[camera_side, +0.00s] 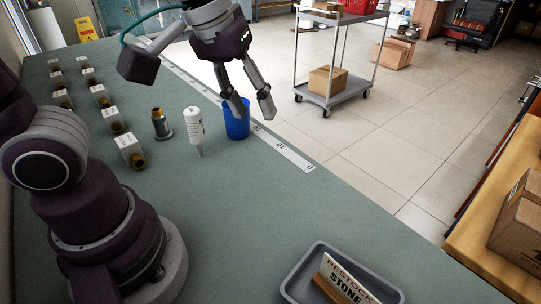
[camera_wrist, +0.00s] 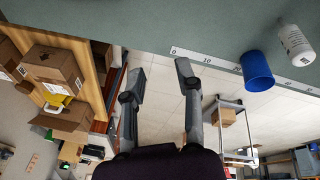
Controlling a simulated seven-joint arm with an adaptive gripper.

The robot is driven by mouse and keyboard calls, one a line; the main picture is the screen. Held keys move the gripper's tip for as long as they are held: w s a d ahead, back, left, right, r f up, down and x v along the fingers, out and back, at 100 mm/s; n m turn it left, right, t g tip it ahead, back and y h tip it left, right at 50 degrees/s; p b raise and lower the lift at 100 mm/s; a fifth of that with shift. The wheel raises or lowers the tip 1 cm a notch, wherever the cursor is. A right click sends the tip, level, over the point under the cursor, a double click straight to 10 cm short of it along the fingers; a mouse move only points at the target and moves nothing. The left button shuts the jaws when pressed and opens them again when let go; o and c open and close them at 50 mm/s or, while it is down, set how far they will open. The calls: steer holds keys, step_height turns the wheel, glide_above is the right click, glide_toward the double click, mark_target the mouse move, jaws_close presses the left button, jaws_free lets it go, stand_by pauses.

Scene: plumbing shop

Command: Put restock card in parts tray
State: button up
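The picture's lower edge cuts off part of both. My gripper (camera_side: 253,115) is open and empty, above the bench near the blue cup, well away from the tray. In the wrist view my gripper (camera_wrist: 157,70) shows two spread fingers with nothing between them. Neither card nor tray shows in the wrist view.
A ruler strip (camera_side: 283,152) runs along the far edge. The bench between cup and tray is clear.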

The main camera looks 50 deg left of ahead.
steer(key=s+a+f+m+t, duration=0.1)
steer(key=s+a+m, duration=0.3)
steer(key=m, duration=0.1)
steer(key=shift+a+f+m+t+y, duration=0.2)
steer(key=shift+a+m+t+y, duration=0.1)
steer(key=shift+a, duration=0.1)
